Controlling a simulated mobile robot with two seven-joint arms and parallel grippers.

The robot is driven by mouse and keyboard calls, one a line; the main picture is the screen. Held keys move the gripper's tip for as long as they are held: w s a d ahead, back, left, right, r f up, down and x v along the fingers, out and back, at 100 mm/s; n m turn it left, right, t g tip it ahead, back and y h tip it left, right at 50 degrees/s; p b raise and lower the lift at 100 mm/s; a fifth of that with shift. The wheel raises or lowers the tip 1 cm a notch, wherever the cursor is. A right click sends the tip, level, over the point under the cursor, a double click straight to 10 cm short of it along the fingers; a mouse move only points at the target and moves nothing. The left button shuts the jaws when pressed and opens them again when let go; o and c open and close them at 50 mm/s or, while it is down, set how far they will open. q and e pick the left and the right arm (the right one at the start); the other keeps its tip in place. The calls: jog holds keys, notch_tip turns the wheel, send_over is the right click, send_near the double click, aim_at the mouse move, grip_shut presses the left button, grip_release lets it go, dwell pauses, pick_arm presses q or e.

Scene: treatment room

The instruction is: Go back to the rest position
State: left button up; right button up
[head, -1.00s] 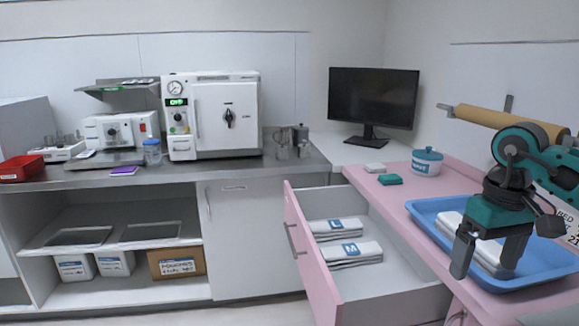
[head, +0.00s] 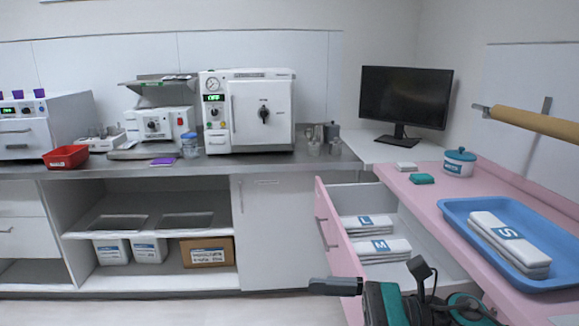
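My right gripper (head: 335,287) shows at the bottom of the head view, pointing left, low in front of the open pink drawer (head: 328,232). One dark finger shows clearly; the other cannot be made out, so I cannot tell whether it is open or shut. My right arm enters at the bottom edge. My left gripper is not in view. A white stack labelled S (head: 510,245) lies in the blue tray (head: 455,208) on the pink counter, with no gripper near it.
The drawer stands open, holding white stacks labelled L (head: 366,226) and M (head: 382,248). The pink counter (head: 440,181) carries a teal-lidded jar (head: 459,164). A steel-topped bench (head: 225,166) with an autoclave (head: 247,112) runs along the back. Floor shows at lower left.

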jog(key=s+d+f+n+t+h, duration=0.1)
jog(key=d+f+n+t+h, duration=0.55)
jog(key=n, duration=0.85)
jog(key=d+f+n+t+h, duration=0.3)
jog(key=f+n+t+h, duration=0.55)
jog(key=n, duration=0.65)
jog(key=s+d+f+m+g+h, duration=0.1)
jog(key=s+d+f+m+g, duration=0.1)
jog(key=s+f+m+g, duration=0.3)
jog(key=s+f+m, duration=0.4)
jog(key=f, duration=0.3)
jog(key=shift+s+d+g, duration=0.25)
jog(key=shift+s+g, duration=0.05)
jog(key=shift+g, duration=0.1)
jog(key=shift+r, duration=0.1)
